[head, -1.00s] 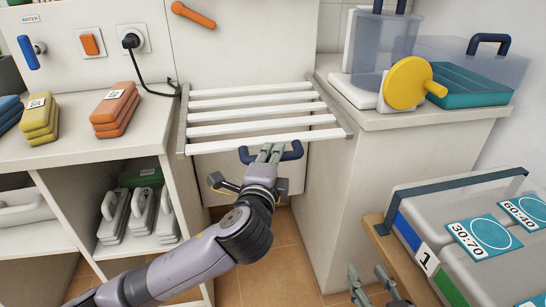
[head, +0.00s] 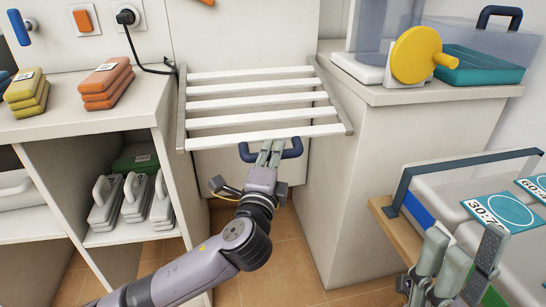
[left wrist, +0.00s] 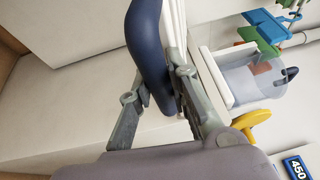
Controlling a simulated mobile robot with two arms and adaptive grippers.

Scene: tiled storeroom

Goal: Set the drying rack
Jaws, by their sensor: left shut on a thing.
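The drying rack (head: 258,107), a frame of several white slats with grey side rails, spans the gap between two counters in the head view. Its dark blue handle (head: 292,151) is at the front edge, and it also shows large in the left wrist view (left wrist: 146,40). My left gripper (head: 270,150) is shut on the handle, with its fingers hiding the handle's middle. My right gripper (head: 464,240) is at the lower right of the head view, fingers apart and empty, in front of the crate and away from the rack.
The left counter (head: 60,128) holds yellow packs (head: 27,95) and orange packs (head: 106,83). A black cord (head: 150,69) hangs near the rack's back left corner. The right counter (head: 440,94) carries a yellow disc (head: 415,55) and a teal tray (head: 480,68). A blue-framed crate (head: 400,190) stands at right.

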